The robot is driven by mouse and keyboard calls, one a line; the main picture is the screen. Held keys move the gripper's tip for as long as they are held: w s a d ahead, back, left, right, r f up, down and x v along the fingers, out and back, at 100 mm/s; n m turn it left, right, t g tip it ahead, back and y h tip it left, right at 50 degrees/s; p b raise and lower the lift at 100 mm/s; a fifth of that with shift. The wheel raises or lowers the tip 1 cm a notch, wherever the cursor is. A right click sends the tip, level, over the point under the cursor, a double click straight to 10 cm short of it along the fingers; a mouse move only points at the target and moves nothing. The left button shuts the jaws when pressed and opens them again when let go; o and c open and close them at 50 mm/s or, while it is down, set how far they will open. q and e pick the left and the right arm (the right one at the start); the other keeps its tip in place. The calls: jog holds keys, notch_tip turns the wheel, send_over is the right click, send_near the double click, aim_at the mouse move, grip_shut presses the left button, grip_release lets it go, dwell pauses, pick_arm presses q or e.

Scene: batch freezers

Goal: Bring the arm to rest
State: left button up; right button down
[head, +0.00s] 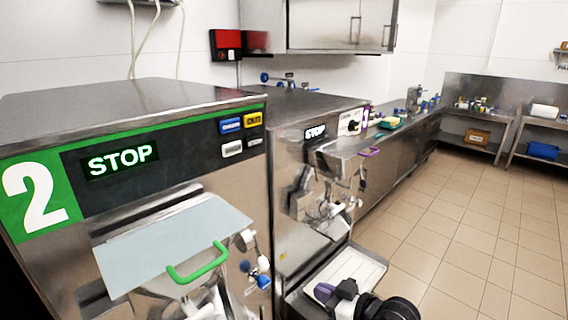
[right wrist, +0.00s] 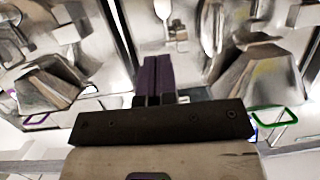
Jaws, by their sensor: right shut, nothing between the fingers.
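My right gripper (head: 322,292) shows low in the head view, with dark purple fingers and a black wrist. It appears in front of the white tray (head: 371,272) of the second machine; I cannot tell how far apart they are. In the right wrist view the gripper's fingers (right wrist: 157,62) lie together, with nothing between them. My left gripper is not in view.
A freezer marked 2 (head: 40,197) with a lit STOP display and a green handle (head: 197,264) fills the left. A counter (head: 408,138) runs behind. The tiled floor (head: 450,230) at right is clear.

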jog(key=s+d+r+m+t+h, duration=0.2)
jog(key=s+d+h, duration=0.6)
jog(key=s+h, duration=0.1)
jog(key=s+d+f+m+g+h, duration=0.1)
jog(key=s+f+m+g, duration=0.15)
jog(key=s+f, duration=0.75)
jog(key=s+d+f+m+g, duration=0.1)
jog(key=s+f+g, duration=0.2)
jog(key=s+f, duration=0.6)
jog(key=s+d+f+m+g+h, duration=0.1)
jog(key=s+d+f+m+g, duration=0.15)
jog(key=s+f, duration=0.75)
notch_tip(320, 180, up, 35)
jog(key=s+n+p, duration=0.1)
jog(key=s+p, duration=0.1)
jog(key=p, duration=3)
jog(key=shift+a, duration=0.45)
